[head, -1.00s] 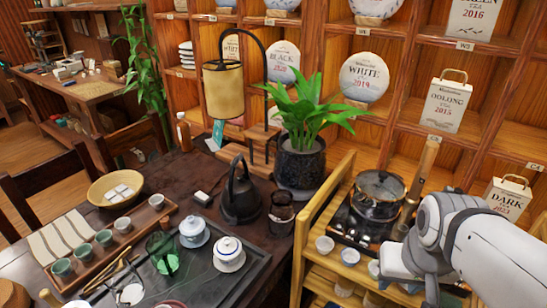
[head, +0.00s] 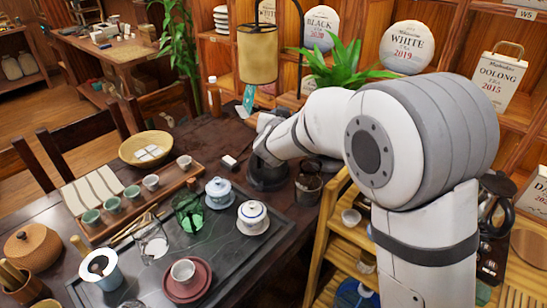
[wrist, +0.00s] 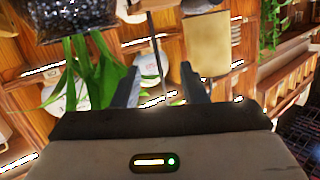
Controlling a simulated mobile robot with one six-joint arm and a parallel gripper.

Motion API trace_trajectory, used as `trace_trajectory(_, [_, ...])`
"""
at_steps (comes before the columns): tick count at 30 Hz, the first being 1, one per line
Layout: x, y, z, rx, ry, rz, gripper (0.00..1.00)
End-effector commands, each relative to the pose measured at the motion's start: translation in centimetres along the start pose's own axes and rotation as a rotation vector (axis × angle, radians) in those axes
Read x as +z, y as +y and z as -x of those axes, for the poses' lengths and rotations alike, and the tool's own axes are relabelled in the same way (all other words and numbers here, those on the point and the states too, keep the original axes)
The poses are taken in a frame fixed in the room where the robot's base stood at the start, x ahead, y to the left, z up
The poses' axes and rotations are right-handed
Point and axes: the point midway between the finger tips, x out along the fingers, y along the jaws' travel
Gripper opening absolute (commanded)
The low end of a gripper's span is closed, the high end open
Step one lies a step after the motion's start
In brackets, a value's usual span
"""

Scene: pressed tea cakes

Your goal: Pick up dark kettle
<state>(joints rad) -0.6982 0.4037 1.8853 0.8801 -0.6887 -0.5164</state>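The dark kettle (head: 268,180) stands on the dark table in the head view. My arm crosses in front of it and hides most of its upper part, so only its lower body shows clearly. My gripper (wrist: 159,76) shows in the wrist view with its two fingers apart and no kettle between them. In the head view my wrist is over or just in front of the kettle's top; the fingers are not clear there. I cannot tell whether it touches the kettle.
A glass jar (head: 309,183) stands close right of the kettle. A lidded white cup (head: 253,218) and a blue-patterned one (head: 219,192) sit in front on the tea tray (head: 285,232). A lamp (head: 257,55) and a green plant (head: 340,67) stand behind.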

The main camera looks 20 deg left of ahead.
Motion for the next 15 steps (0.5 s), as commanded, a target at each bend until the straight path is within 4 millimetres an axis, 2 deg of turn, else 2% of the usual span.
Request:
trace_trajectory(1, [2.0, -2.2, -0.6, 0.034, 0.038, 0.013, 0.39])
trace_trajectory(6, [5.6, -5.7, -0.5, 0.182, 0.157, 0.052, 0.39])
trace_trajectory(10, [7.2, -6.9, 0.2, 0.254, 0.201, 0.075, 0.39])
trace_trajectory(15, [7.7, -7.1, 0.0, 0.29, 0.22, 0.086, 0.39])
